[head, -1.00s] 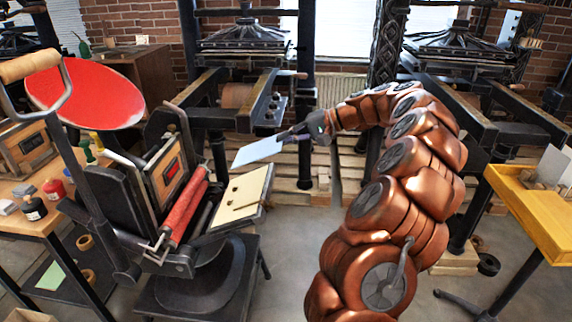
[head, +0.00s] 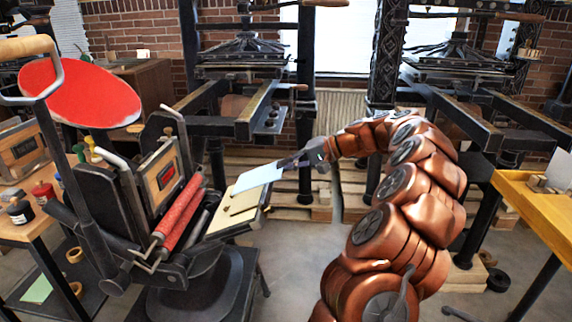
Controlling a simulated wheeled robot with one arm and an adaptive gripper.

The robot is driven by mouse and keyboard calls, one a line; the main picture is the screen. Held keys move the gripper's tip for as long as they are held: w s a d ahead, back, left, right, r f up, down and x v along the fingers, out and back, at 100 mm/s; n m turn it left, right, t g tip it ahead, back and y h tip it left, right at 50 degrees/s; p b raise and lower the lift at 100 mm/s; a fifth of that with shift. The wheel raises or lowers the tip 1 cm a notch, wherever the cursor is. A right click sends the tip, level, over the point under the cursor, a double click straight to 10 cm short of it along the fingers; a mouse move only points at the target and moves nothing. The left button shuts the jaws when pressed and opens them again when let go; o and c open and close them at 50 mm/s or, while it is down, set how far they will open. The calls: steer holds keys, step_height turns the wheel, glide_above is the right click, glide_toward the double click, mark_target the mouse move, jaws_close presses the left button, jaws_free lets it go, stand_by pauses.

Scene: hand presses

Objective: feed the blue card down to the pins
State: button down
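The blue card (head: 258,177) is pale and flat, and my gripper (head: 293,163) is shut on its right end. The card is at the upper edge of the press's cream platen (head: 226,220) and overlaps it in the picture. I cannot tell whether the card touches the platen or hovers over it. The pins (head: 232,209) are tiny and sit on the platen's lower part, left of and below the card. My copper arm reaches in from the right.
The red rollers (head: 180,212) and the black press frame stand just left of the platen. A red ink disc (head: 78,93) is at upper left. A yellow table (head: 535,210) is at right. Larger iron presses (head: 245,60) stand behind.

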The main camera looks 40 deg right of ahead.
steer(key=b, duration=0.3)
glide_toward(266, 193)
steer(key=shift+w+a, duration=1.25)
steer(key=shift+w, duration=0.25)
steer(key=shift+w+a+f+b, duration=0.2)
steer(key=shift+w+a+f, duration=0.15)
steer(key=shift+f, duration=0.3)
steer(key=shift+w+a+f+b, duration=0.2)
steer(key=shift+w+a+f, duration=0.15)
steer(key=shift+f, duration=0.35)
steer(key=shift+s+a, duration=0.3)
steer(key=c, duration=1.8)
jaws_free()
steer(key=shift+c, duration=0.2)
steer(key=o, duration=0.6)
steer(key=shift+r, duration=0.1)
steer(key=shift+c, duration=0.4)
steer(key=shift+d+r, duration=0.1)
steer(key=shift+d, duration=0.1)
